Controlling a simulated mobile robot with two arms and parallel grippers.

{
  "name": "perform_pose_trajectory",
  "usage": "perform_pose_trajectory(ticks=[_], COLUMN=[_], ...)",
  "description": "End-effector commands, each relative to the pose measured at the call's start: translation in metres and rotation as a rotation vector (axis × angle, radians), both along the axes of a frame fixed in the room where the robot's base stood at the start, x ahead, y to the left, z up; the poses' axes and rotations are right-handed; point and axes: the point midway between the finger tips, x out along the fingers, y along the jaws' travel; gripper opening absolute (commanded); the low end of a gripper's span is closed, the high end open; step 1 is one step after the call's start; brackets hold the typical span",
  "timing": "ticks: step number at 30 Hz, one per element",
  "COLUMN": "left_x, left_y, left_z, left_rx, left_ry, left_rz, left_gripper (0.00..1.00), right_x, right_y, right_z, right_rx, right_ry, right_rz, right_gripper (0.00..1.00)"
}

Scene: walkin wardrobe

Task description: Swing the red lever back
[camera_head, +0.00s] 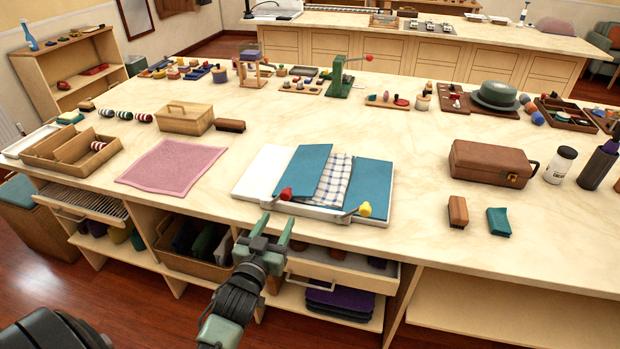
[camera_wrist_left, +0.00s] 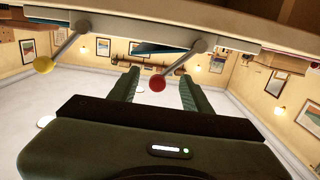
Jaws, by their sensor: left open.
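A folding board with teal panels (camera_head: 300,168) on a pale base lies near the front edge of the counter. The red lever (camera_head: 286,194) is a short metal rod with a red ball on the board's front edge. A second lever with a yellow ball (camera_head: 365,209) sits to its right. My left gripper (camera_head: 273,226) is open and empty just in front of the board's edge, close to the red ball. In the left wrist view the red ball (camera_wrist_left: 157,84) appears between the two open fingers (camera_wrist_left: 160,88); I cannot tell contact. The yellow ball (camera_wrist_left: 43,65) is outside them. My right gripper is not in view.
A checked cloth (camera_head: 333,180) lies between the teal panels. A pink cloth (camera_head: 172,166) lies to the left; a brown case (camera_head: 490,163) and two small blocks are to the right. An open drawer (camera_head: 340,270) juts out below the counter beside my left gripper.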

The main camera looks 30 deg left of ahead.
Motion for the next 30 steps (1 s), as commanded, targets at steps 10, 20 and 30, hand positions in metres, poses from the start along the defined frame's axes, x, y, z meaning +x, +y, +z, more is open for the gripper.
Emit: perform_pose_trajectory(ticks=[10, 20, 30], left_x=[0.031, 0.071, 0.075], left_y=[0.012, 0.021, 0.022], left_z=[0.024, 0.022, 0.021], left_rx=[0.010, 0.007, 0.008], left_ry=[-0.044, -0.042, -0.040], left_rz=[0.009, 0.008, 0.008], left_gripper=[0.49, 0.49, 0.46], right_x=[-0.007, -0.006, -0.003], right_y=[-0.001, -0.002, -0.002], right_z=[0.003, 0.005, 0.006], right_rx=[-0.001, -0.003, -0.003], right_ry=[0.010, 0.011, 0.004], right_rz=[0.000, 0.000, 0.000], right_gripper=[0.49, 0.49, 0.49])
